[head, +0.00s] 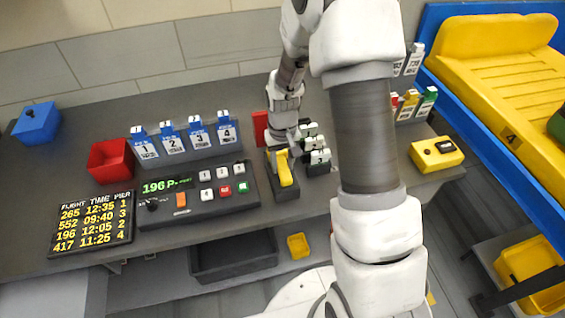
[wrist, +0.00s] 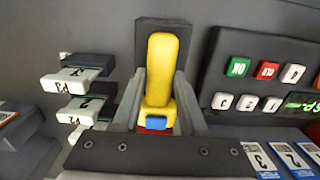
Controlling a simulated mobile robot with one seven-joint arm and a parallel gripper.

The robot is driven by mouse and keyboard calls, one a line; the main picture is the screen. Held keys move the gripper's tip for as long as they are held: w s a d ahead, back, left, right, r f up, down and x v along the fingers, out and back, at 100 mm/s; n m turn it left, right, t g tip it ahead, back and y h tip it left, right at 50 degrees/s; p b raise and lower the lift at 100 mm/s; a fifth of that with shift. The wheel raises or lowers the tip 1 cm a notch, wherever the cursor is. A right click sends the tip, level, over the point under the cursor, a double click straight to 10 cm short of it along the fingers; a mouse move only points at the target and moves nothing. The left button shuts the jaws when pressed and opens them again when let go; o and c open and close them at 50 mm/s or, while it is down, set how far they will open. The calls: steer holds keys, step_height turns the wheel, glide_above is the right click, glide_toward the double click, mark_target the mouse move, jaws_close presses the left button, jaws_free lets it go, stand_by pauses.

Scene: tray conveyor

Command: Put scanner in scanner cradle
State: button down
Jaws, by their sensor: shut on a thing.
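The yellow scanner (head: 286,171) is between the fingers of my gripper (head: 281,150), with its long handle over the dark cradle (head: 287,194) on the desk. In the wrist view the scanner (wrist: 160,62) lies lengthwise, its blue-buttoned end nearest the camera. My gripper (wrist: 159,80) is shut on it, one finger on each side. The dark cradle (wrist: 165,22) shows behind and around the scanner's far end. The scanner is lined up with the cradle and appears to lie in or right on it; its underside is hidden.
A control panel (head: 200,209) stands close left of the cradle, with numbered blue-topped tags (head: 172,143) behind it. White-topped stamps (head: 318,157) stand close right. A red bin (head: 109,160) and a yellow device (head: 436,153) are farther off on the desk.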

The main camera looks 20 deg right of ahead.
mark_target(283, 166)
steer(key=shift+f, duration=0.2)
steer(key=shift+c, duration=2.2)
jaws_free()
steer(key=shift+r, duration=0.15)
steer(key=s+r+t, duration=0.1)
steer(key=s+r, duration=0.3)
steer(key=r, duration=0.8)
steer(key=s+r+t, duration=0.2)
steer(key=s+r, duration=0.3)
steer(key=r, duration=0.8)
steer(key=s+r+t, duration=0.2)
steer(key=s+r, duration=0.2)
steer(key=s, duration=0.7)
steer(key=shift+s+r+t, duration=0.2)
steer(key=shift+r+t, duration=0.05)
steer(key=shift+t, duration=0.05)
